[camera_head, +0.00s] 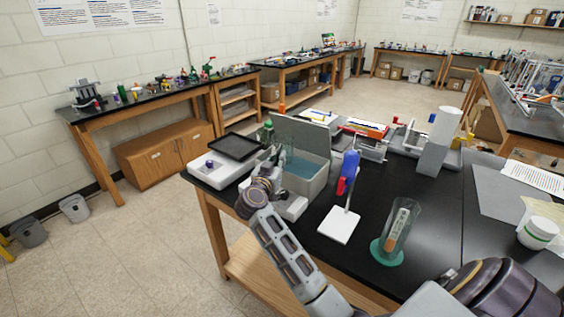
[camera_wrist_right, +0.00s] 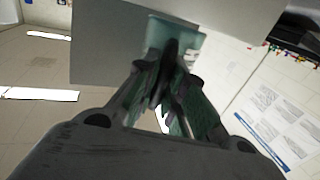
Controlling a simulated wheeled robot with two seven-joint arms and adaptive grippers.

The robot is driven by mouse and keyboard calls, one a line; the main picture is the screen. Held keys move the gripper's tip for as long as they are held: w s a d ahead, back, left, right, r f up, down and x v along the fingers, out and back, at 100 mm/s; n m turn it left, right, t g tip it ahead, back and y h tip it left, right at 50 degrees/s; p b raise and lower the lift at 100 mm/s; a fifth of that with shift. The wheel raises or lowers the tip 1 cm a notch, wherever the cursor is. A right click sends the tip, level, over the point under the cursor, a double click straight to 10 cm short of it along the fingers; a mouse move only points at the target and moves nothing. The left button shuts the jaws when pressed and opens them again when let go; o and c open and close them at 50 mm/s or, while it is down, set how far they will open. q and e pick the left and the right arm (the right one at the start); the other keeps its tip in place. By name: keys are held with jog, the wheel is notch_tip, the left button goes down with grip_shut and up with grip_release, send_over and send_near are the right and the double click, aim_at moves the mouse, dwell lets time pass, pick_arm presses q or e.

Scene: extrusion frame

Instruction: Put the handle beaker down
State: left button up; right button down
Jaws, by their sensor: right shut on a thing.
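My right gripper (camera_head: 274,160) reaches in from the bottom of the head view, over the near left side of the black bench. In the right wrist view its fingers (camera_wrist_right: 170,75) are shut on a pale teal, see-through vessel, the handle beaker (camera_wrist_right: 192,40). The fingers cover much of it, and its handle and base cannot be made out. In the head view the beaker is hard to tell from the open grey bath (camera_head: 318,185) beside the gripper. My left gripper is not in view.
Right of the bath, a white-based stand (camera_head: 340,224) holds a blue and red tool. A clear cylinder with a green base (camera_head: 387,252) stands nearer. A white device with a black top (camera_head: 233,147) lies left of the bath. Bare black bench (camera_head: 435,205) shows to the right.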

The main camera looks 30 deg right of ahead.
jog(key=shift+w+d+f, duration=0.9)
jog(key=shift+w+d, duration=0.05)
jog(key=shift+d, duration=0.2)
jog(key=shift+w+d+f, duration=0.3)
jog(key=shift+d+f, duration=0.05)
jog(key=shift+f, duration=0.1)
jog(key=shift+s+f+p, duration=0.1)
jog(key=shift+f+p, duration=0.2)
jog(key=shift+f, duration=0.4)
